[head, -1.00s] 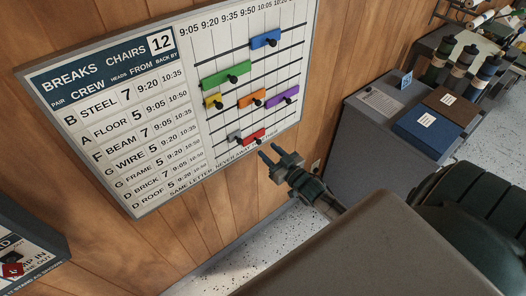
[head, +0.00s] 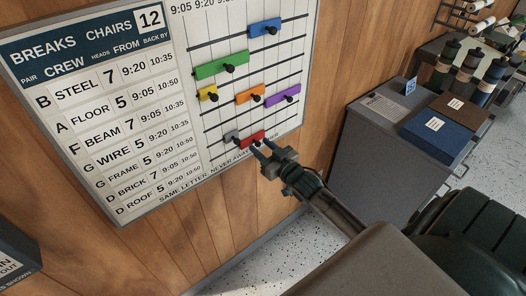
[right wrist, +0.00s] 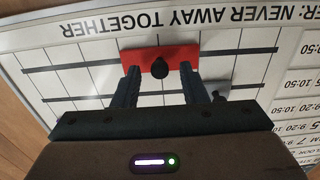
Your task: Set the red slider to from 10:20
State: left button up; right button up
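The red slider (head: 250,138) with a black knob sits on the lowest rail of the break board (head: 212,118), beside a small grey slider (head: 232,136). My right gripper (head: 263,147) is at the red slider, its fingers apart. In the right wrist view the red slider (right wrist: 178,54) lies ahead, and the open fingers of the right gripper (right wrist: 159,72) stand on either side of its knob (right wrist: 157,69), with gaps visible. Whether the fingertips touch the slider I cannot tell. My left gripper is out of view.
Orange (head: 250,94), purple (head: 284,95), yellow (head: 208,92), green (head: 222,67) and blue (head: 265,28) sliders sit on higher rails. A grey cabinet (head: 373,150) stands to the right, with a blue box (head: 433,137) on it. Speckled floor shows below.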

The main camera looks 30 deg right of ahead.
grip_shut()
jog(key=d+p, duration=0.1)
jog(key=d, duration=0.1)
jog(key=d+p, duration=0.3)
jog(key=d, duration=0.2)
jog(key=shift+w+r, duration=0.1)
jog(key=shift+w, duration=0.15)
jog(key=d, duration=0.2)
jog(key=d+b, duration=0.1)
jog(key=d, duration=0.2)
jog(key=d+b, duration=0.1)
jog(key=d, duration=0.1)
jog(key=shift+w+d+f, duration=0.25)
jog(key=shift+w, duration=0.05)
jog(key=shift+d+r, duration=0.1)
jog(key=shift+d, duration=0.25)
jog(key=shift+r, duration=0.1)
